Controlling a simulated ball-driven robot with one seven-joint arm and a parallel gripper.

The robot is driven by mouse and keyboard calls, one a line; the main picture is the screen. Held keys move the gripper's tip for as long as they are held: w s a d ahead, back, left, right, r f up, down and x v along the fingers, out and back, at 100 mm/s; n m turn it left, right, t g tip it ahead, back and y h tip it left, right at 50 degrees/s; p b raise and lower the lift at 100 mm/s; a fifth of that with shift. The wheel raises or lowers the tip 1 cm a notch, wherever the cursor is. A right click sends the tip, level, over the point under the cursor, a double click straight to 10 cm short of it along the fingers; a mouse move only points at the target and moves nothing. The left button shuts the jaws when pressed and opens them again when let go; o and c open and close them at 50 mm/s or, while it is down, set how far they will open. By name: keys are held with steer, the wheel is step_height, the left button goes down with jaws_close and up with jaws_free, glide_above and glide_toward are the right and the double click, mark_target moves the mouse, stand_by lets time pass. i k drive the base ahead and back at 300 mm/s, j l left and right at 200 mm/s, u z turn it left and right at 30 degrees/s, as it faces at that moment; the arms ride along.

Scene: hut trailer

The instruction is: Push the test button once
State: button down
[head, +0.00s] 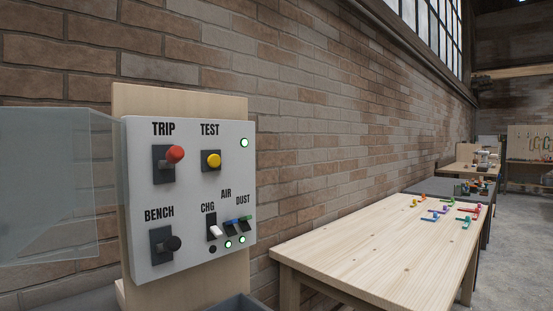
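The test button (214,160) is a yellow round knob on a dark square base, under the label TEST on a white control panel (190,235). The panel is fixed to a wooden board (180,103) in front of a brick wall. A green lamp (244,143) to the right of the button is lit. My gripper is not in the head view, so its place relative to the button cannot be seen.
The panel also holds a red TRIP knob (175,155), a black BENCH knob (172,244) and several small switches. A clear cover (60,190) stands open at the left. A wooden table (370,240) with small coloured items stands right.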

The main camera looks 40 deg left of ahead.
mark_target(213, 161)
steer(key=i+j+z, duration=0.1)
steer(key=i+j, duration=0.6)
